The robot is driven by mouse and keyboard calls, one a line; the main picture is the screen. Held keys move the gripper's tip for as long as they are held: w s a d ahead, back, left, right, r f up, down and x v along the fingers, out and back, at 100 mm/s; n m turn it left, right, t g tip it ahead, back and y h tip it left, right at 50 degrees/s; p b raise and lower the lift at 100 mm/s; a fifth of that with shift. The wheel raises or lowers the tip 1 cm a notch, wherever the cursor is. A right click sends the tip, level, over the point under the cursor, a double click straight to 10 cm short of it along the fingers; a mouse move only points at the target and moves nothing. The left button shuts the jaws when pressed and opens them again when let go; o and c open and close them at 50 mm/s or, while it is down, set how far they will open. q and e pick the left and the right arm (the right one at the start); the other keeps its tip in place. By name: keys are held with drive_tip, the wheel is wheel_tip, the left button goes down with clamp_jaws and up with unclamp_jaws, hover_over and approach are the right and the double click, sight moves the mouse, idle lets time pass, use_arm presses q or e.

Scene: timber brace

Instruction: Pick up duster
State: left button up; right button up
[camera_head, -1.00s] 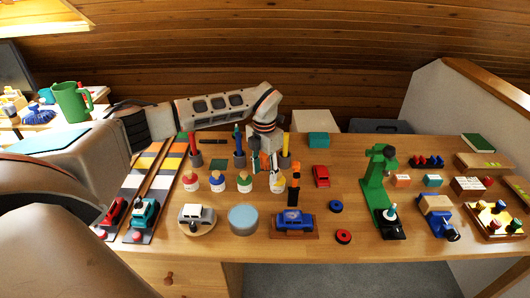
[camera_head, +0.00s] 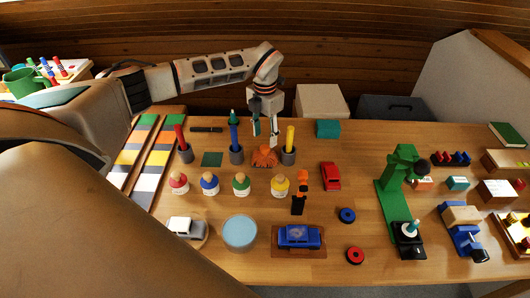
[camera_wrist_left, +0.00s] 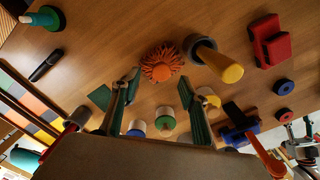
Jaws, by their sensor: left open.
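The duster, which I take to be the orange fringed round thing (camera_head: 264,157), lies on the wooden table between the blue and yellow upright tools. In the left wrist view, the duster (camera_wrist_left: 162,63) shows at upper middle, just beyond the fingertips. My left gripper (camera_head: 265,132) is open and empty, just behind and above the duster in the head view. Its two green-padded fingers (camera_wrist_left: 159,82) stand apart in the wrist view, without visible contact with the duster. My right gripper is not in view.
Grey cups hold the blue tool (camera_head: 234,138) and yellow tool (camera_head: 290,139) on either side of the duster. Several paint bottles, including a yellow one (camera_head: 279,186), stand in front. A red car (camera_head: 330,176) is to the right. Bare table lies between items.

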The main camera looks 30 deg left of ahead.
sight(265, 148)
use_arm(q)
drive_tip(key=f, duration=0.6)
drive_tip(key=shift+s+d+f+p, duration=0.15)
drive_tip(key=shift+s+f+p, duration=0.1)
drive_tip(key=shift+f+p, duration=0.15)
drive_tip(key=c, duration=1.2)
